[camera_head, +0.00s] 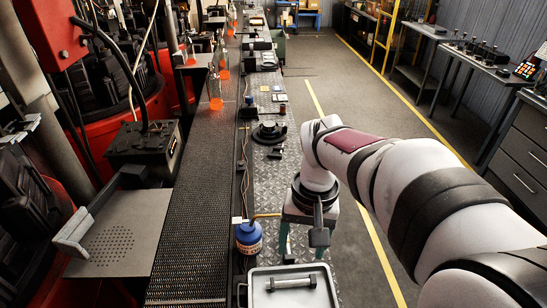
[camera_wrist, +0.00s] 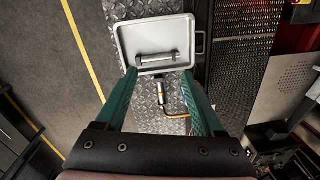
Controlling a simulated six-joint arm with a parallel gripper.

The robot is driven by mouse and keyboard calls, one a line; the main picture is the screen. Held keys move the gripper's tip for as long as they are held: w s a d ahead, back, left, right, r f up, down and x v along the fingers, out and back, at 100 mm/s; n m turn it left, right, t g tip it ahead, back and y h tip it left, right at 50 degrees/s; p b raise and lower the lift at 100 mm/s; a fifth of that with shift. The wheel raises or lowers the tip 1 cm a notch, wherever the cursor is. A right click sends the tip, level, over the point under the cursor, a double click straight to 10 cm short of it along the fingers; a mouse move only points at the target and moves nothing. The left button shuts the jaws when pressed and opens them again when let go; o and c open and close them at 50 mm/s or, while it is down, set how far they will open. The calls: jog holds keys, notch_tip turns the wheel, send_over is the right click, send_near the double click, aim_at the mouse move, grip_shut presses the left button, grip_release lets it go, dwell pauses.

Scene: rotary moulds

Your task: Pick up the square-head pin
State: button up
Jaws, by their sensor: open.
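A grey metal pin (camera_head: 291,283) with a thicker block at its right end lies on its side in a shallow light-grey tray (camera_head: 259,303). I take it to be the square-head pin. In the wrist view the pin (camera_wrist: 155,58) lies crosswise near the tray's middle, beyond the fingertips. My gripper (camera_head: 302,250) is above the near area, just behind the tray's far edge in the head view, pointing down. The fingers appear apart from the pin.
A conveyor belt (camera_head: 195,220) runs along the left. A dark round part (camera_head: 269,132) sits farther along the patterned metal bench (camera_head: 262,185). Open floor lies to the right.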

aim_at(289, 254)
jog(key=w+f+n, duration=0.2)
jog(key=w+f, duration=0.5)
jog(key=w, duration=0.5)
jog(key=shift+h, duration=0.4)
notch_tip(289, 254, down, 16)
jog(key=shift+w+d+r, duration=0.1)
jog(key=shift+w+r, duration=0.05)
jog(key=shift+r, duration=0.1)
grip_shut()
